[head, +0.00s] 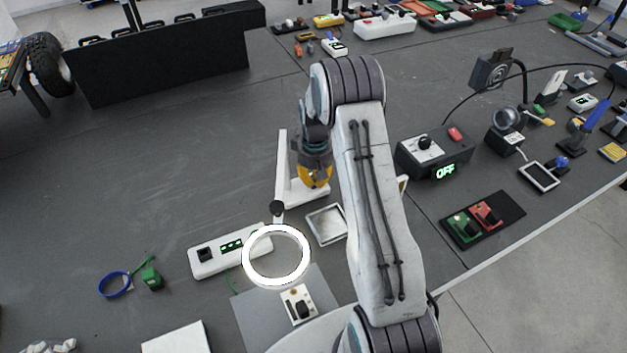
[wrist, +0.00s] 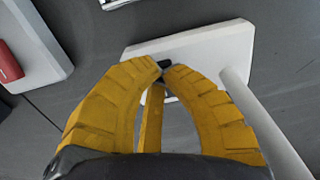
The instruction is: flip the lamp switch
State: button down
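The lamp has a white base (head: 302,194), a white post and a ring head (head: 250,268) that looks bright white. My gripper (head: 315,186) is low over the lamp base in the head view and hides part of it. In the wrist view the white base (wrist: 215,48) lies under the yellow fingers of my gripper (wrist: 164,74), with the post on the right. The fingertips are drawn together. A small dark switch (wrist: 174,67) shows right at the tips. I cannot tell whether the tips touch it or which way it is set.
A white square tray (head: 326,225) sits just right of the lamp. A white power strip (head: 207,262) is to the left of the ring. A dark box with an OFF display (head: 436,160) stands to the right of my arm.

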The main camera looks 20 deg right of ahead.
jog(key=shift+f, duration=0.2)
jog(key=shift+r, duration=0.1)
jog(key=shift+r+p, duration=1.95)
jog(key=shift+r, duration=1.5)
jog(key=s+g, duration=0.1)
jog(key=s, duration=0.2)
jog(key=s+a+f+m+g, duration=0.1)
jog(key=s, duration=0.2)
jog(key=s+a+f, duration=0.1)
jog(key=s, duration=0.1)
jog(key=shift+s+f+m+g+y, duration=0.2)
jog(key=shift+s+m+g+y, duration=0.1)
jog(key=shift+s+m+g, duration=0.1)
jog(key=s+a+r+n+t, duration=0.1)
jog(key=s+a+r+t, duration=0.2)
jog(key=s+r, duration=0.6)
jog(key=s+a+r+t, duration=0.4)
jog(key=s+r, duration=0.6)
jog(key=r, duration=0.5)
jog(key=shift+s+a+n, duration=0.15)
jog(key=shift+a+n, duration=0.25)
jog(key=shift+a, duration=0.35)
